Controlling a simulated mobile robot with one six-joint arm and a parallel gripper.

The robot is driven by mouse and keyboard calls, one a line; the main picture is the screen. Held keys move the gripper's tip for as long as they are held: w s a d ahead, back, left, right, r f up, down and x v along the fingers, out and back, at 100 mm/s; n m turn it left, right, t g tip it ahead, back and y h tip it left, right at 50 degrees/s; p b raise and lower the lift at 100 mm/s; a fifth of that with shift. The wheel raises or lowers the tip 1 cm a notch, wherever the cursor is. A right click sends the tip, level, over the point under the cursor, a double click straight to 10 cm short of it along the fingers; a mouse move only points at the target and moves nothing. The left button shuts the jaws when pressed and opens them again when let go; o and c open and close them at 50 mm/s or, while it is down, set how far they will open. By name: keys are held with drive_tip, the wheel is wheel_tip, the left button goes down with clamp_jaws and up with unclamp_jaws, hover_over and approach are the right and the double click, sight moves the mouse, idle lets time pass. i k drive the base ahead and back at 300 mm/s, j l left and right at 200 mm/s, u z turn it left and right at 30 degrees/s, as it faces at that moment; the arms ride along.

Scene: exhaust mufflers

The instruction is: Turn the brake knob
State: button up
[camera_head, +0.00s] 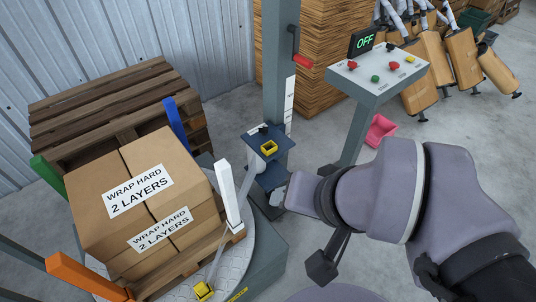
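A column (279,75) stands near the middle and bears a dark blue carriage (278,174). On the carriage are a small black knob (263,127) and a yellow square part (269,148). I cannot tell for certain which of these is the brake knob. My grey-purple arm comes in from the right. Its end, my gripper (280,196), is just below and right of the yellow part, close to the carriage. The fingers are mostly hidden by the wrist, so I cannot tell whether they touch anything or are open.
A control panel (378,72) with coloured buttons and a display (363,41) reading OFF stands at upper right. Stacked pallets (105,95) stand behind.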

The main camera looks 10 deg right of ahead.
sight(264, 130)
drive_tip(key=i+l+u, duration=0.1)
drive_tip(key=l+u, duration=0.3)
drive_tip(key=l, duration=0.2)
drive_tip(key=l+u, duration=0.4)
drive_tip(key=l, duration=0.25)
drive_tip(key=i+l+u, duration=0.5)
drive_tip(key=u, duration=0.15)
drive_tip(key=i+l+u, duration=0.2)
drive_tip(key=l+u, duration=0.15)
